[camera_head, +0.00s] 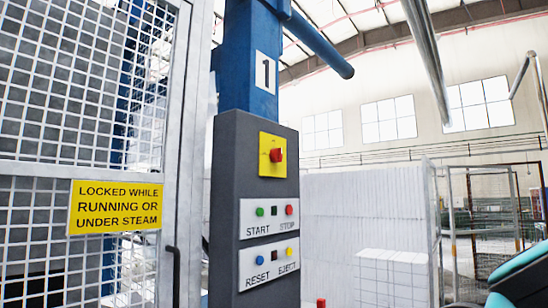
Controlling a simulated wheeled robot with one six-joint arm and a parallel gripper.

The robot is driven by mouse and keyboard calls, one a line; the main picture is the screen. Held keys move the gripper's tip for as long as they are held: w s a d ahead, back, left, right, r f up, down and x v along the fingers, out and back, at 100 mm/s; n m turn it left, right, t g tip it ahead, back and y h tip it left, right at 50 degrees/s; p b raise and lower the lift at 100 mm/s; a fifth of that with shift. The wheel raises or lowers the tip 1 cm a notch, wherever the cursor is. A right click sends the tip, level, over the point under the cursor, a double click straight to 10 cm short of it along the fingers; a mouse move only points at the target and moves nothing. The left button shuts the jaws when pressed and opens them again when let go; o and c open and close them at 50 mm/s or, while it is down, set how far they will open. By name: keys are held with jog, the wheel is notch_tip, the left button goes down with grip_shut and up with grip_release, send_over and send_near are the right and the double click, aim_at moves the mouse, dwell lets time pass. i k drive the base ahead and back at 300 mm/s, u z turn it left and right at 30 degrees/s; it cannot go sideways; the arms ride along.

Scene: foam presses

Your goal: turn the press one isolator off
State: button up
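The press one isolator (277,155) is a red rotary knob on a square yellow plate (268,170), high on the front of a dark grey control pillar (226,165). The knob's exact angle is too small to tell. A white sign with the number 1 (265,73) is on the blue column above it. Part of my arm, dark with a teal edge, shows at the lower right corner. My gripper is not in view, and nothing touches the knob.
Below the isolator are a START/STOP panel (268,229) and a RESET/EJECT panel (287,254) with coloured buttons. A mesh guard door (168,150) with a yellow warning sign (115,206) stands left. White foam blocks (375,205) are stacked behind the pillar, right.

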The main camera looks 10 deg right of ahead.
aim_at(276, 154)
jog(key=z, duration=0.55)
jog(key=i, duration=0.7)
